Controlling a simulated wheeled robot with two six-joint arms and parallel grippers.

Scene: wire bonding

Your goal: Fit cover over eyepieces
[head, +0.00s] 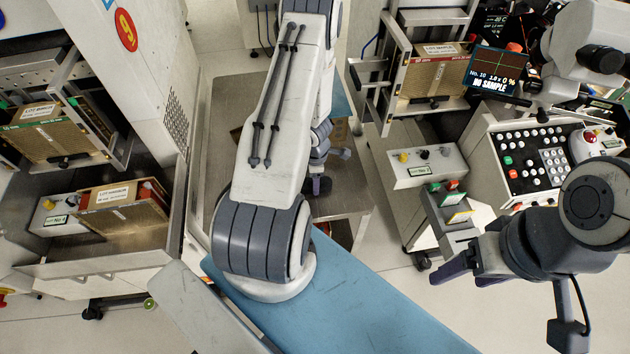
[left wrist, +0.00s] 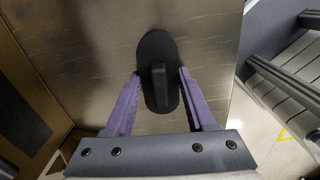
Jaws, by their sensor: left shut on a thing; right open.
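In the left wrist view, a black oval piece with a raised middle ridge, which looks like the cover (left wrist: 158,48), is over a brushed metal surface (left wrist: 100,40). My left gripper (left wrist: 159,76) has its purple fingers on both sides of the ridge and is shut on it. The microscope eyepieces (head: 602,59) are at the upper right. My right gripper (head: 470,272) is open and empty, at the right, far from the cover.
The metal cart (head: 216,130) stands around my left gripper. A control panel with buttons (head: 540,160) and a screen (head: 497,72) are at the right. A cabinet with an open drawer (head: 100,262) is at the left.

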